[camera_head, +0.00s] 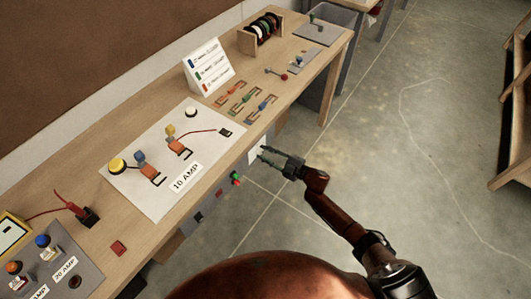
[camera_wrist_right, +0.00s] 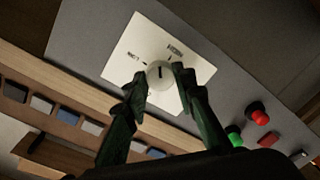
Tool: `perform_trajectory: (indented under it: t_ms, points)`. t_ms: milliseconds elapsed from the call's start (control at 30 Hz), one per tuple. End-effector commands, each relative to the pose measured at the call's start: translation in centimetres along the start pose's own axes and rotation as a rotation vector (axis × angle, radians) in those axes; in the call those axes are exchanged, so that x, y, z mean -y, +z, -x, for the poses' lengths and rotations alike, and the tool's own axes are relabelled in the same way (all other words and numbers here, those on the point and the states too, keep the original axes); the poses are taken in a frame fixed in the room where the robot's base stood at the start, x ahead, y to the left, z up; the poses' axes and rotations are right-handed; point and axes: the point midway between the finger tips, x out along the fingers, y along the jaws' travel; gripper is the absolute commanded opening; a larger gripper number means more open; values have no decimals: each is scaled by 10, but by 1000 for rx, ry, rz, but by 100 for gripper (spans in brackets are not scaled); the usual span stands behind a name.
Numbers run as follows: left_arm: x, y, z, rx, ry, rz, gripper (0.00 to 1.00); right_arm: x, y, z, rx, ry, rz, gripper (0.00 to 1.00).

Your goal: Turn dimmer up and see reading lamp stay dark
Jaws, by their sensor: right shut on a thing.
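The dimmer is a round white knob (camera_wrist_right: 160,74) with a short dark pointer line, on a white plate (camera_wrist_right: 197,68) with small printed labels. The plate also shows on the bench's front side in the head view (camera_head: 257,152). My right gripper (camera_head: 266,156) reaches it from the right. In the right wrist view its two dark green fingers (camera_wrist_right: 163,82) stand on either side of the knob and are shut on it. In that view the pointer line runs nearly up and down. I cannot tell which thing is the reading lamp. My left gripper is not in view.
Red and green buttons (camera_head: 236,179) sit on the bench front beside the plate. On the wooden bench lie a white "10 AMP" board (camera_head: 150,207), a label stand (camera_head: 208,67) and a wire-spool rack (camera_head: 261,33). The concrete floor (camera_head: 410,110) to the right is clear.

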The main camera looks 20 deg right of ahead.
Motion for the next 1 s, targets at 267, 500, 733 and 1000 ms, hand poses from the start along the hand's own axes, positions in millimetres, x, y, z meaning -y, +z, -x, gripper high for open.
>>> perform_trajectory:
  t_ms: [267,500,733,1000]
  points:
    - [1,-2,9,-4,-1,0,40,-3,1,0,-11,5,-259,0]
    - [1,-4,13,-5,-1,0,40,-2,2,0,-21,7,-456,0]
    - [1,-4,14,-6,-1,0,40,-1,2,0,-29,8,-589,0]
    - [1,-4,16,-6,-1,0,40,-1,2,0,-34,10,-664,0]
